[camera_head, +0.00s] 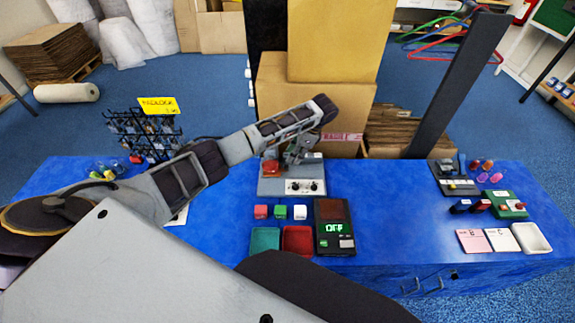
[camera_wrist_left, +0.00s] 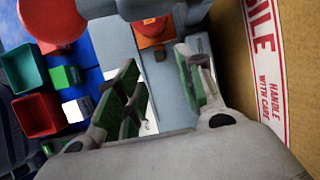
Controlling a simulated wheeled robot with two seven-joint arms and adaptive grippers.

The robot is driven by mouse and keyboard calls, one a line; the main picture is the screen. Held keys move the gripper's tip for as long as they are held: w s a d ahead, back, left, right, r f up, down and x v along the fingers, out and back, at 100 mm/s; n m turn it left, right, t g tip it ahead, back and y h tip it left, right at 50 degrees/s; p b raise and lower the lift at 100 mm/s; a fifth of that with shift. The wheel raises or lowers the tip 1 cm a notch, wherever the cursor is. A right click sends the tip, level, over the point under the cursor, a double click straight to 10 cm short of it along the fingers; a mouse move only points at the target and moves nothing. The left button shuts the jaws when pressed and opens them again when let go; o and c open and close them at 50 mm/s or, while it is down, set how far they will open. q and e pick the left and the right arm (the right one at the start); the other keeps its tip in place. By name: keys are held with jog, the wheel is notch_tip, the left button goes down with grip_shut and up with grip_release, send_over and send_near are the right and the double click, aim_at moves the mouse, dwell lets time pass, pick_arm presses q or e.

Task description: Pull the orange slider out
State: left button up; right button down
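A grey panel unit (camera_head: 290,188) with two knobs on its front stands on the blue table (camera_head: 385,200). My right gripper does not show.
Red, green and white blocks (camera_head: 280,212) sit before the unit, with green (camera_head: 265,241) and red (camera_head: 298,240) trays nearer. A display box (camera_head: 333,228) reads OFF. Large cartons (camera_head: 340,105) rise behind. A wire rack (camera_head: 140,135) stands left. Small items crowd the right end.

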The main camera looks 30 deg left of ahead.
aim_at(287, 166)
pick_arm(q)
jog(key=shift+x, duration=3.6)
jog(key=shift+c, duration=0.3)
grip_shut()
